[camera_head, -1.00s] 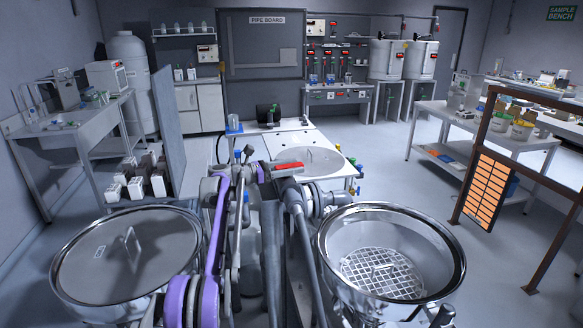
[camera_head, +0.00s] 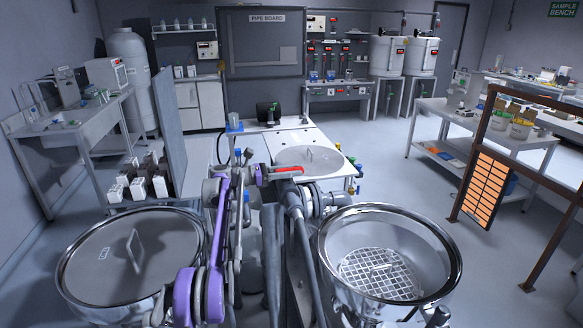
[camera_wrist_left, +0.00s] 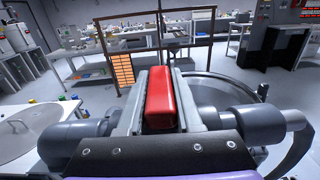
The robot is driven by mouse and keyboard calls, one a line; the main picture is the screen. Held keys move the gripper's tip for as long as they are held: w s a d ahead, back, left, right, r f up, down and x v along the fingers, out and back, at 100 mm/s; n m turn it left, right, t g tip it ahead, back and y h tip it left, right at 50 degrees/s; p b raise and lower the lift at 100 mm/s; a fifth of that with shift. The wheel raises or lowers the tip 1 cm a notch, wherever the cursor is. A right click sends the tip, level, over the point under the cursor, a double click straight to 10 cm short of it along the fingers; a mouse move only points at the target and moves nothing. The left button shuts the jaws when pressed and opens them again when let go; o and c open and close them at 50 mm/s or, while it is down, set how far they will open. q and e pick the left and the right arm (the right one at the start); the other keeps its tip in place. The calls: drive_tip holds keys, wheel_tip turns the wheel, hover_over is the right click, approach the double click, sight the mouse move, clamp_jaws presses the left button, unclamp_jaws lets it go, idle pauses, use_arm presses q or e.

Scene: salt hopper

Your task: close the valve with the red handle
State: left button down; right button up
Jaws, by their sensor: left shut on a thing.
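The red handle (camera_head: 288,169) sits on the grey valve and pipework between the two steel hoppers in the head view. My left gripper (camera_head: 266,173), on the purple and grey arm, reaches it from the left. In the left wrist view the red handle (camera_wrist_left: 161,98) lies lengthwise between the grey fingers of my left gripper (camera_wrist_left: 160,105), which are shut on it. The fingers hide the handle's sides, and the valve body is mostly hidden below. My right gripper is not in view.
A lidded steel hopper (camera_head: 100,262) stands at the left and an open one with a grid (camera_head: 440,250) at the right, both close to the pipework. A white table (camera_head: 262,142) with a round lid is behind. A brown metal frame (camera_head: 470,165) stands at the right.

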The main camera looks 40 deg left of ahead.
use_arm(q)
drive_tip(key=shift+r, duration=0.1)
drive_tip(key=c, duration=0.6)
unclamp_jaws()
drive_tip(key=v, duration=1)
drive_tip(key=shift+s+a+b, duration=0.25)
drive_tip(key=shift+s+b, duration=0.05)
drive_tip(key=shift+b, duration=0.1)
